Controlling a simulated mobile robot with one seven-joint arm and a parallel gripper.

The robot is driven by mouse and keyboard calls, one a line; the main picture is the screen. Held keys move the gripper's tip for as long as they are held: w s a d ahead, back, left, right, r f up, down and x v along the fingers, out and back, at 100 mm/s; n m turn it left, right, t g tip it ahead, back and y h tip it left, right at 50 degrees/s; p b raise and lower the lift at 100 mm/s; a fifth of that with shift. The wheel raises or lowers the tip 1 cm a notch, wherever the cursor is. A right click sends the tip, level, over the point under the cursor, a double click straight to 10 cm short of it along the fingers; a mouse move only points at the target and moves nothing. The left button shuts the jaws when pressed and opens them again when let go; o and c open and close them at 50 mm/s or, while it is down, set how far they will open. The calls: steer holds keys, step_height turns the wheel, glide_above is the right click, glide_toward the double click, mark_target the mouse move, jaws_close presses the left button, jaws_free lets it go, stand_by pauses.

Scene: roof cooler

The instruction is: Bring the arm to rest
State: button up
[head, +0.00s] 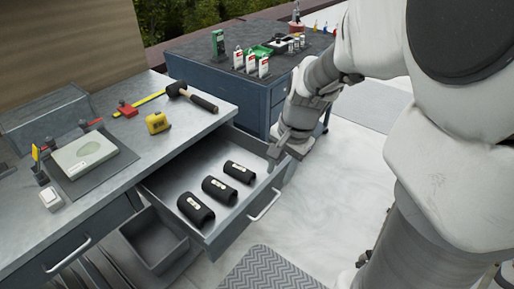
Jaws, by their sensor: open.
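My arm reaches in from the right of the head view, bent downward. My gripper (276,154) hangs at its end, pointing down by the far right corner of an open drawer (255,205). It is open, and I see nothing held in it. Whether it touches the drawer's edge I cannot tell. Three black cylinders with pale labels lie in the drawer: a near one (195,210), a middle one (219,190) and a far one (239,172).
The metal workbench (185,122) holds a mallet (195,98), a yellow tape measure (157,122) and a pale block (85,155). A lower drawer (155,240) is also open. A dark cabinet (200,70) with small items stands behind. The pale floor on the right is partly clear.

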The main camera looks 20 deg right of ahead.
steer(key=shift+s+d+r, duration=0.1)
steer(key=shift+r, duration=0.55)
steer(key=s+a+r+n+t+p, duration=0.2)
steer(key=s+r+n+p, duration=0.2)
steer(key=r, duration=0.5)
steer(key=s+a+r+n+t+h+p, duration=0.1)
steer(key=s+r+n+p, duration=0.4)
steer(key=r, duration=0.5)
steer(key=s+a+n, duration=0.1)
steer(key=s, duration=0.1)
steer(key=shift+s+a+n+t, duration=0.3)
steer(key=shift+a+t, duration=0.05)
steer(key=shift+t, duration=0.05)
steer(key=shift+d, duration=0.2)
